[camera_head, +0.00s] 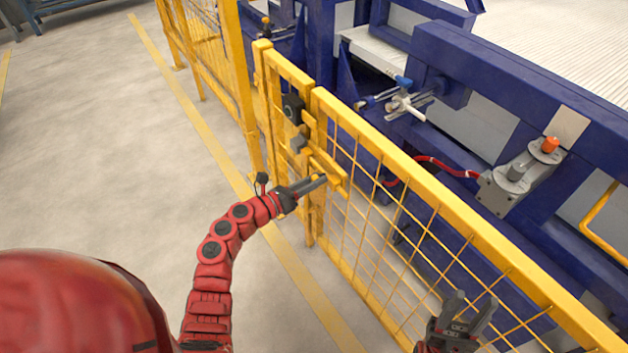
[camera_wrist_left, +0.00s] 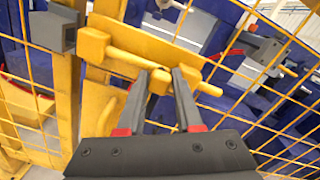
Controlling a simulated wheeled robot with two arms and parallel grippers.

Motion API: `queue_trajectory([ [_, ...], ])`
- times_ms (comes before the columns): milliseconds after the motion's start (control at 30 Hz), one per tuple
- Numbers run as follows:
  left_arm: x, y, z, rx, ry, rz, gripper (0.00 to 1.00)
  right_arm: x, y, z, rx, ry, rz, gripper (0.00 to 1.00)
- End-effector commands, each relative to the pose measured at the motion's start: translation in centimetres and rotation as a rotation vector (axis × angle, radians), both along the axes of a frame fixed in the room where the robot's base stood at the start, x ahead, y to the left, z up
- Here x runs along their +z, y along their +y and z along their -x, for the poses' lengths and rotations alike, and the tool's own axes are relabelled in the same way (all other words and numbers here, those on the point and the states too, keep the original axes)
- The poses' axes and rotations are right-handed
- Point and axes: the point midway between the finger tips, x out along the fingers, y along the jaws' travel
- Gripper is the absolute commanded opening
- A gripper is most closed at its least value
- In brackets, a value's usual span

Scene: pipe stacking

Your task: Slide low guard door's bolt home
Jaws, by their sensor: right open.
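The low guard door (camera_head: 400,185) is a yellow frame with wire mesh. Its yellow bolt (camera_head: 328,168) is a round rod in a yellow mount; in the left wrist view the bolt (camera_wrist_left: 208,88) runs across the picture, down to the right. My left gripper (camera_head: 322,181) is at the bolt. In the left wrist view the left gripper's fingers (camera_wrist_left: 169,74) stand close together on either side of the bolt's short yellow handle (camera_wrist_left: 160,82); they appear shut on it. My right gripper (camera_head: 470,308) is open and empty near the door's mesh at the lower right.
A dark square block (camera_wrist_left: 55,30) is on the yellow post beside the bolt. Blue machinery (camera_head: 520,70) with a grey cylinder unit (camera_head: 515,175) and a red hose (camera_head: 445,165) stands behind the door. The floor (camera_head: 90,150) left of the fence is clear.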

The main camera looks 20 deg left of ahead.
Motion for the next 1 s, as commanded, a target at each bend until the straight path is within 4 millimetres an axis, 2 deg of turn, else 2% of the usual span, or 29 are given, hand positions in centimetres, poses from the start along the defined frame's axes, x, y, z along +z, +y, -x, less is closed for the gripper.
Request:
queue_trajectory([
  [33, -0.02, 0.02, 0.0, 0.0, 0.0, 0.0, 0.1, 0.0, 0.0, 0.0, 0.0, 0.0, 0.0, 0.46],
  [100, -0.02, 0.02, 0.01, 0.001, 0.0, 0.0, 0.0, 0.0, 0.0, 0.0, 0.0, 0.0, 0.0, 0.46],
  [1000, -0.03, 0.03, 0.01, 0.001, 0.0, 0.0, 0.0, -0.01, 0.0, -0.01, 0.0, 0.0, 0.0, 0.46],
])
